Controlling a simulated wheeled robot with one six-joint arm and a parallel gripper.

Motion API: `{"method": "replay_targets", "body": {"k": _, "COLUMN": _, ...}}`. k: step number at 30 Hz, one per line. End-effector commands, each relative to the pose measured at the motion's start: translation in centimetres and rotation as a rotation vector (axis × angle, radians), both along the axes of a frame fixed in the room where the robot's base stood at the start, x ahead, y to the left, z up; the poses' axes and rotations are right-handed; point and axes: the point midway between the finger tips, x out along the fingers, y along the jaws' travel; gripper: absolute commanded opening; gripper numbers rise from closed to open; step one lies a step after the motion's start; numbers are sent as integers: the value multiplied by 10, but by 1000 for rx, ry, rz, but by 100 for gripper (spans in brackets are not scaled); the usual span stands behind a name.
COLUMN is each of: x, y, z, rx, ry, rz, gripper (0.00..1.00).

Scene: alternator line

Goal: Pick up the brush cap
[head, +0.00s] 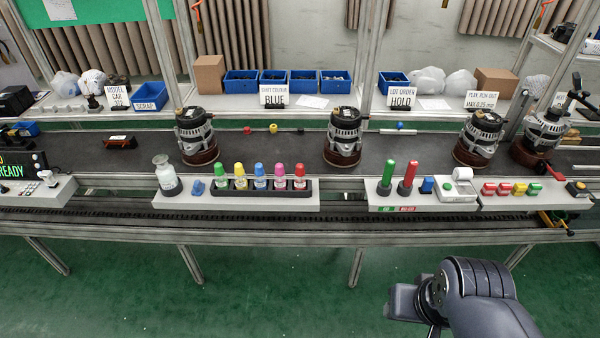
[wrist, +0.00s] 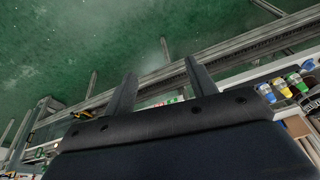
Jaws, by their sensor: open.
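Several small bottles with coloured caps stand in a black rack (head: 234,190) on the white front ledge in the head view: a green cap (head: 221,170), yellow cap (head: 239,169), blue cap (head: 260,169), pink cap (head: 280,169) and red cap (head: 299,170). No cap is labelled as the brush cap, so I cannot tell which it is. Some coloured bottles (wrist: 281,88) also show at the right edge of the wrist view. My gripper (wrist: 160,68) is open and empty, its two fingers apart over the green floor, away from the bottles. My arm is at the head view's lower right.
Alternators (head: 343,135) sit on the dark belt behind. A sign (head: 274,96) reads "SHIFT COLOUR BLUE". The floor in front is clear.

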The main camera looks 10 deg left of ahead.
Motion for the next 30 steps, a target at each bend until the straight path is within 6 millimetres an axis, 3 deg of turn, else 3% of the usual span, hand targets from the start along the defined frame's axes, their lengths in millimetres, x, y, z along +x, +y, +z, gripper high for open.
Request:
{"method": "replay_targets", "body": {"k": 5, "x": 26, "y": 5, "z": 16, "rx": -2, "ry": 0, "rz": 24, "gripper": 54}}
{"method": "replay_targets", "body": {"k": 12, "x": 116, "y": 27, "z": 57, "rx": -7, "ry": -2, "rz": 105, "gripper": 54}}
{"method": "replay_targets", "body": {"k": 18, "x": 197, "y": 55, "z": 78, "rx": -13, "ry": -4, "rz": 178, "gripper": 54}}
{"method": "replay_targets", "body": {"k": 24, "x": 273, "y": 90, "z": 82, "rx": -18, "ry": -9, "rz": 252, "gripper": 54}}
{"method": "replay_targets", "body": {"k": 30, "x": 343, "y": 131, "z": 71, "rx": -24, "ry": -12, "rz": 323, "gripper": 54}}
